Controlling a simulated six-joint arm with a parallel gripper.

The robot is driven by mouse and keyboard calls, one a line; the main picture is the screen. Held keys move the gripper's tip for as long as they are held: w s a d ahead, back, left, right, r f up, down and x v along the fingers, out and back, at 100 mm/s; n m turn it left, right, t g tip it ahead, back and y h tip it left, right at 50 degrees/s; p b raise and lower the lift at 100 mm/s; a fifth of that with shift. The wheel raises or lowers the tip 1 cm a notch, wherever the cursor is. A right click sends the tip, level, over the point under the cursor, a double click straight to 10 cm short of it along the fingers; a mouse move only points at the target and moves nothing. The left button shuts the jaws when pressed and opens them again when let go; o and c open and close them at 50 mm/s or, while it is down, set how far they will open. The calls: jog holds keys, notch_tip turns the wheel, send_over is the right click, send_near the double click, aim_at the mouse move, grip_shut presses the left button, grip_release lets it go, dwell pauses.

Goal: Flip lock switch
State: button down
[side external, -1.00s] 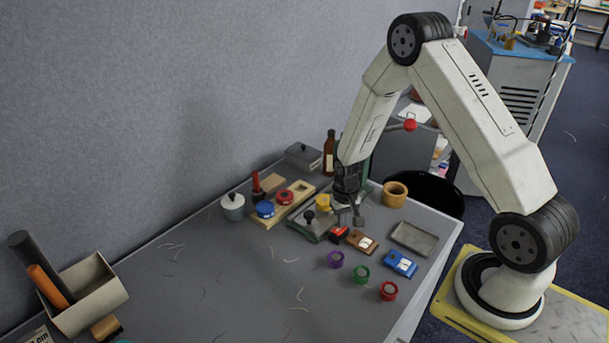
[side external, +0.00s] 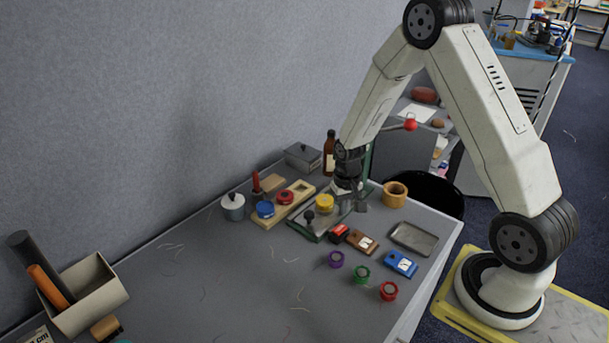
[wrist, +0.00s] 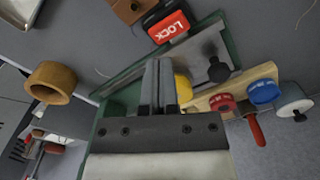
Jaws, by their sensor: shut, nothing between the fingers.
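The lock switch is a small red block (side external: 339,233) with a dark base, on the table in front of the green-based device. In the wrist view its red face (wrist: 168,27) shows white "LOCK" lettering, at the top of the picture. My gripper (side external: 353,207) is over the green-based device, behind the lock switch and apart from it. In the wrist view my gripper's fingers (wrist: 158,68) are together with nothing between them, pointing toward the device's plate, short of the switch. Whether the fingers touch the plate I cannot tell.
The green-based device (side external: 318,226) has a black knob and a red-ball lever (side external: 410,125). A brown switch (side external: 362,242) and a blue switch (side external: 401,264) stand to the right. A yellow button (side external: 324,203) is close to my gripper.

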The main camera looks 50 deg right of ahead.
jog(key=shift+r, duration=1.2)
jog(key=s+a+r+n+t, duration=0.2)
jog(key=s+a+r+n, duration=0.4)
jog(key=s+a+r, duration=0.3)
jog(key=shift+s+a+r+t, duration=0.25)
jog(key=shift+a+r, duration=0.6)
jog(key=shift+a, duration=1)
